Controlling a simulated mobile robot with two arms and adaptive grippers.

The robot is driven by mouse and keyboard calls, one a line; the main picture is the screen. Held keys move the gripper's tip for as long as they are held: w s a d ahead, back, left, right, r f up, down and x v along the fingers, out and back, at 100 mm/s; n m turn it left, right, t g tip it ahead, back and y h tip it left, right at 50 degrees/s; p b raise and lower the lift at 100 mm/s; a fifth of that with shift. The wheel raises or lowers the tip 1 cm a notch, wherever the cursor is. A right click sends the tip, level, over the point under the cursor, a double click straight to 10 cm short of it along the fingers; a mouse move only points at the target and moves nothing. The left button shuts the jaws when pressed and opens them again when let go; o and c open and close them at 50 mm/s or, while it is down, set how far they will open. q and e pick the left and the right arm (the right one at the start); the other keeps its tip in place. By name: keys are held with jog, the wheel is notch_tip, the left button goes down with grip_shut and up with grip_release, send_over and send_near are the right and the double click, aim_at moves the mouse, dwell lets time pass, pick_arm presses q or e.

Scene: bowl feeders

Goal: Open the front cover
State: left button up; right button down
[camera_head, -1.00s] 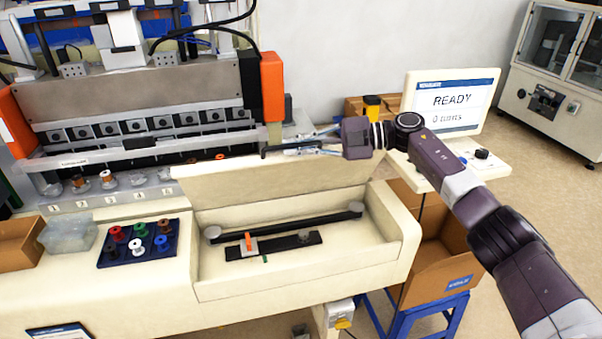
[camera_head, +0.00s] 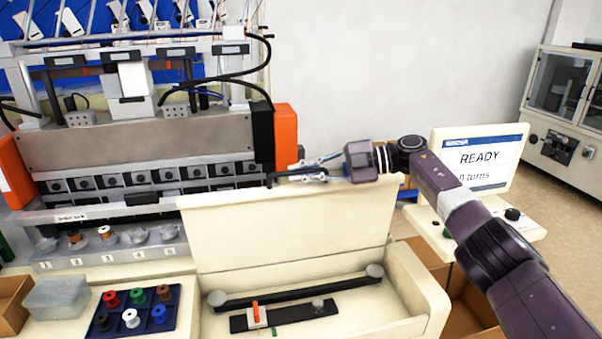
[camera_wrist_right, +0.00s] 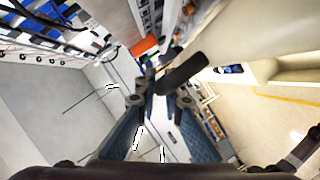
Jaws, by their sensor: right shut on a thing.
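The front cover (camera_head: 290,225) is a cream panel on the front of the machine. It stands raised, nearly upright, and the trough (camera_head: 212,322) below it is open. My right gripper (camera_head: 285,176) is at the cover's top edge, reaching in from the right, and is shut on the cover there. The right wrist view shows the blue-grey fingers with a dark bar (camera_wrist_right: 182,75) at their tips; the exact contact is hard to make out. My left gripper is not in view.
A black rail (camera_head: 290,293) and an orange lever (camera_head: 255,310) lie in the trough. A dark tray (camera_head: 180,327) of coloured spools is at the left. An orange side block (camera_head: 285,135) stands behind the gripper. The READY screen (camera_head: 480,160) is at the right, near my arm.

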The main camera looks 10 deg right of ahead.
jog(key=shift+f, duration=0.1)
jog(key=c, duration=2)
grip_release()
jog(key=shift+c, duration=0.2)
jog(key=v, duration=1.2)
jog(key=shift+w, duration=0.15)
